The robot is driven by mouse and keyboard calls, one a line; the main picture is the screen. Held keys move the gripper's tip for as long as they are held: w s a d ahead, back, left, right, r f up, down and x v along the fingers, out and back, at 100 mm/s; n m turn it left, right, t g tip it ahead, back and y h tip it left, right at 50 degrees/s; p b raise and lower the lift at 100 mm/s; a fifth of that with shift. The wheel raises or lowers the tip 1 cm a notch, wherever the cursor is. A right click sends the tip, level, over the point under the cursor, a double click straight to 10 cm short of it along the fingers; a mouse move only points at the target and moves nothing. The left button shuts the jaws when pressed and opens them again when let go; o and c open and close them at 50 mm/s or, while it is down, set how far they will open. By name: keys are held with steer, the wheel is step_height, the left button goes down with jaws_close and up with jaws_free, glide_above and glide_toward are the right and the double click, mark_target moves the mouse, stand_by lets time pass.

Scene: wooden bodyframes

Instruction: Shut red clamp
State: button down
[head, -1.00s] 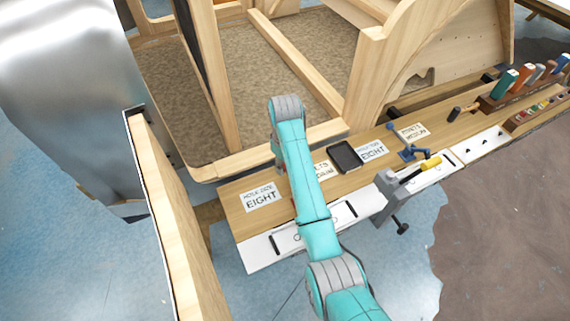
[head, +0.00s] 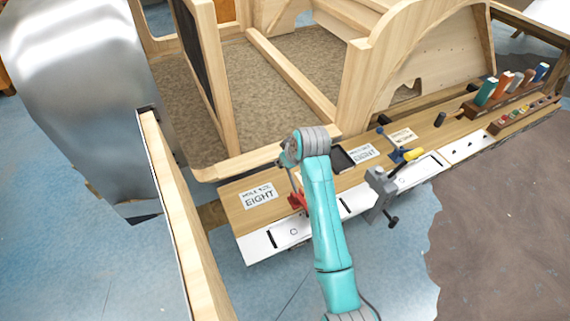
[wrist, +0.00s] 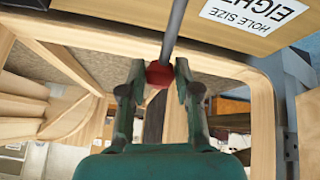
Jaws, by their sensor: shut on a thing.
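The red clamp (head: 297,201) sits on the wooden bench ledge, right of the "HOLE SIZE EIGHT" label, partly hidden by my arm in the head view. Its thin grey lever rises steeply from the red base toward my gripper (head: 289,162). In the wrist view, the lever's red tip (wrist: 159,75) and grey rod (wrist: 174,35) lie between the two fingers of my gripper (wrist: 160,82). The fingers are shut on this red tip. The clamp's base is out of sight in the wrist view.
A dark tablet (head: 341,158) lies behind my arm. A wooden panel (head: 183,215) stands at left, and the large wooden frame (head: 335,110) rises behind the ledge.

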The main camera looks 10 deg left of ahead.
steer(key=shift+s+d+r+t+y, duration=0.45)
steer(key=shift+s+r+t+y, duration=0.2)
steer(key=shift+t, duration=0.25)
steer(key=shift+s, duration=0.1)
steer(key=c, duration=0.8)
jaws_free()
steer(key=v, duration=1.2)
